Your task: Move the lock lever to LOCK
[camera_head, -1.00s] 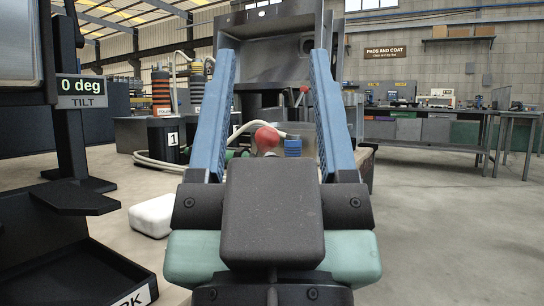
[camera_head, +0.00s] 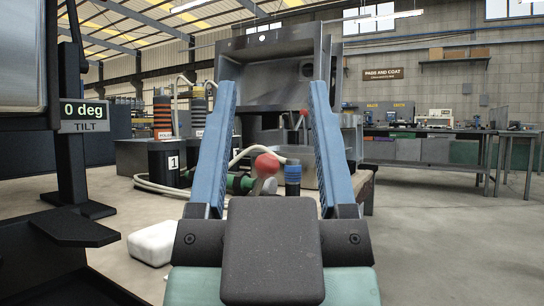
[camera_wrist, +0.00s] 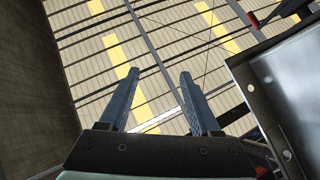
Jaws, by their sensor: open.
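A lever with a red ball knob (camera_head: 267,163) on a pale stalk stands beyond my gripper, low between its fingers in the head view. A thinner red-tipped lever (camera_head: 303,114) stands farther back, by the grey metal housing. No LOCK mark is readable, so I cannot tell which is the lock lever. My gripper (camera_head: 273,84) is open and empty, its two blue fingers pointing up and apart from both levers. In the wrist view my gripper (camera_wrist: 160,72) has only roof between its fingertips; no lever is identifiable there.
A large grey metal housing (camera_head: 268,80) stands behind the fingers. A dark blue-topped cylinder (camera_head: 292,178) is right of the red knob. A tilt display (camera_head: 85,115) reading 0 deg is at left. A white block (camera_head: 154,242) lies on the floor. Open floor is at right.

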